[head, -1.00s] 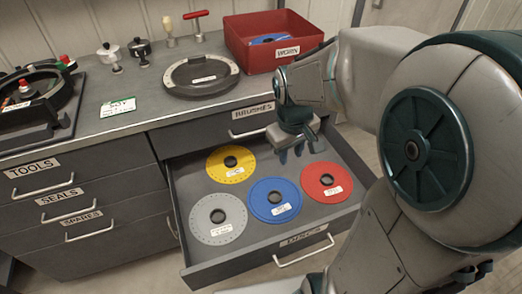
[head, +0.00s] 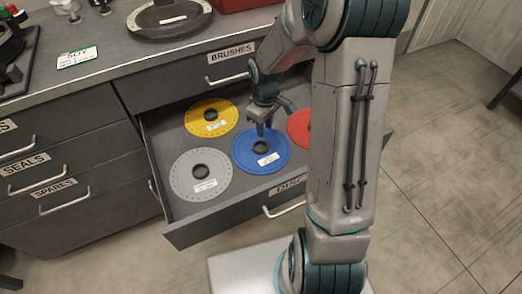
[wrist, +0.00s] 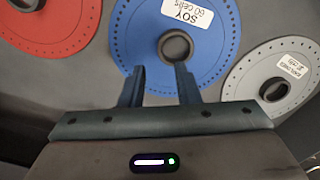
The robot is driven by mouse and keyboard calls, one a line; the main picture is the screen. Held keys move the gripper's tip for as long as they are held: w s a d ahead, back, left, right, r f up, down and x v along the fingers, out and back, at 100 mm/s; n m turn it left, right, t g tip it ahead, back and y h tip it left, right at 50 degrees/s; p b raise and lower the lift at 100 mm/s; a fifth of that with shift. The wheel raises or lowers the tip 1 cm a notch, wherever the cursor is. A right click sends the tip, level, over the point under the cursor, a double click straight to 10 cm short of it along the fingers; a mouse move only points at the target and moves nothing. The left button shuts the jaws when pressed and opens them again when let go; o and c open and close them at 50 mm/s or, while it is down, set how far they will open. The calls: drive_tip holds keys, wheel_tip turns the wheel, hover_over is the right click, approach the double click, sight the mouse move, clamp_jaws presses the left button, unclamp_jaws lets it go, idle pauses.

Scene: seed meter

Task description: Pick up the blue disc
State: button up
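The blue disc (head: 268,160) lies flat in the open drawer, between the grey disc and the red disc. It has a dark central hub and a white label, which reads "SOY" in the wrist view (wrist: 205,60). My gripper (head: 264,131) is over the back part of the blue disc, pointing down. I cannot tell whether the tips touch the disc.
A yellow disc (head: 203,126), a grey disc (head: 188,185) and a red disc (head: 299,127) lie in the same drawer (head: 226,211). My arm partly hides the red disc. The countertop and the closed "BRUSHES" drawer (head: 215,75) are behind. A red bin (head: 240,4) stands on the counter.

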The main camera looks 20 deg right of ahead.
sight(265, 141)
drive_tip(key=shift+f+b, duration=0.8)
drive_tip(key=shift+f, duration=2.35)
drive_tip(key=shift+r, duration=0.1)
clamp_jaws()
